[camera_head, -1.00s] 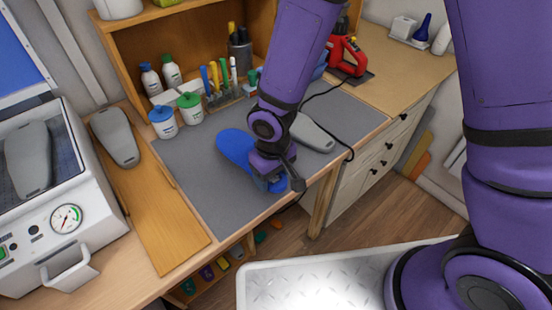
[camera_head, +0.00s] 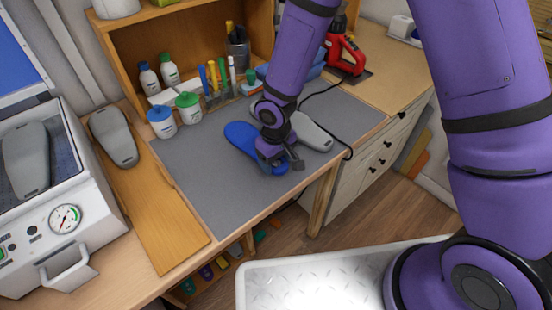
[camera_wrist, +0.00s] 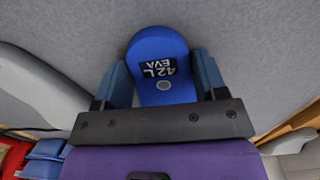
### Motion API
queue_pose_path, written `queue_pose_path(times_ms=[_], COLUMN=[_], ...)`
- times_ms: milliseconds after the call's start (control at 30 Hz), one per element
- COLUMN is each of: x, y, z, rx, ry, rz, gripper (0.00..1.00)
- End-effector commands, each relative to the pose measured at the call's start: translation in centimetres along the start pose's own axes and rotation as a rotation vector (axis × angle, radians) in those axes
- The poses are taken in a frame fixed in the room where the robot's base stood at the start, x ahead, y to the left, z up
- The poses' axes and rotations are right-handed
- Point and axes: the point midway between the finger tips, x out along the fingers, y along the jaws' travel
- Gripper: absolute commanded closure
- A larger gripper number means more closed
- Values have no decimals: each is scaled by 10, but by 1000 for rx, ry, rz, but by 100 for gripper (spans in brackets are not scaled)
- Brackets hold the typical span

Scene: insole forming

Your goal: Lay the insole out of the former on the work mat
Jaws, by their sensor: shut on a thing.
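The blue insole (camera_head: 242,137) is over the grey work mat (camera_head: 205,185), low and near its middle. I cannot tell whether it touches the mat. My gripper (camera_head: 279,161) is shut on the insole's near end and hides part of it. In the wrist view the insole (camera_wrist: 160,48), with a "42L EVA" label, sits between the two fingers of my gripper (camera_wrist: 161,70). The former (camera_head: 75,195), a white box with a gauge, stands open at the left with a grey last (camera_head: 27,160) inside.
A second grey last (camera_head: 115,137) lies on the wooden board (camera_head: 165,230). Another grey piece (camera_head: 313,132) lies on the mat close behind my gripper. Blue-lidded (camera_head: 162,122) and green-lidded (camera_head: 189,107) jars stand at the mat's back edge. The mat's front left is clear.

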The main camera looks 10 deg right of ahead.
Motion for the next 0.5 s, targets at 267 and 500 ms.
queue_pose_path(times_ms=[267,500], x=[1,1], y=[0,0], z=[0,0], rx=[0,1], ry=[0,1], rz=[0,0], gripper=[30,9])
